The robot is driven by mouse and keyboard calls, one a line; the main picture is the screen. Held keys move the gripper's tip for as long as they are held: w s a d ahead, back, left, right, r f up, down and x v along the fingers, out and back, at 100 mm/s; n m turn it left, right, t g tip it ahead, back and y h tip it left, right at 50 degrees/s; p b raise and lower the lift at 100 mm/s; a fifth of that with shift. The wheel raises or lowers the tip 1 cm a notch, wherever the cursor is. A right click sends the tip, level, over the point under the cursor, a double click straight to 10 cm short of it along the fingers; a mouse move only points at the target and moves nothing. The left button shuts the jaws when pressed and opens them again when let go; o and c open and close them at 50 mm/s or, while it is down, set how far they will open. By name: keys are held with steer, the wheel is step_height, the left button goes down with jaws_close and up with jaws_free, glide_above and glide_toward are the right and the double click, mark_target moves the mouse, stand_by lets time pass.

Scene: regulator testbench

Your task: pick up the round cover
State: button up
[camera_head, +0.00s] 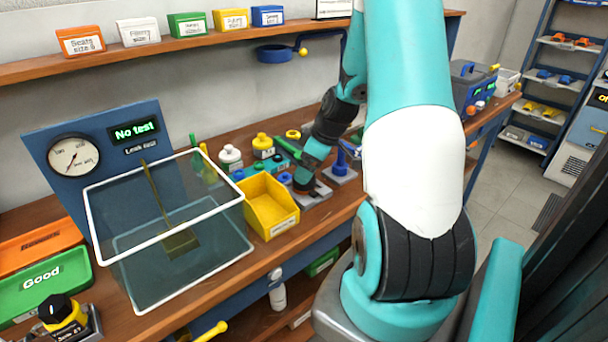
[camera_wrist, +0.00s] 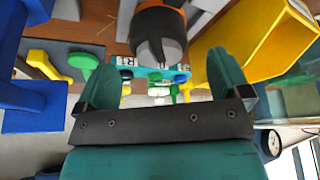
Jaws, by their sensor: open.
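In the wrist view, a round dark grey piece with an orange band (camera_wrist: 158,22) stands at the top middle; it looks like the round cover, but I cannot be sure. My gripper (camera_wrist: 160,60) is open, with its two teal fingers apart on the left and right of this piece. Nothing is visibly held between them. I cannot tell whether the fingers touch it. In the head view, my gripper (camera_head: 303,182) is low over the workbench, just right of the yellow bin, and my arm hides part of the area.
The yellow bin (camera_head: 270,222) stands close beside my gripper and shows in the wrist view (camera_wrist: 262,42). A blue upright part (camera_head: 341,165) on a grey base is on the other side. A clear-walled tank (camera_head: 185,275) is further left.

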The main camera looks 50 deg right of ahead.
steer(key=x, duration=0.3)
steer(key=shift+w+f, duration=0.1)
steer(key=shift+c, duration=0.4)
steer(key=c, duration=0.9)
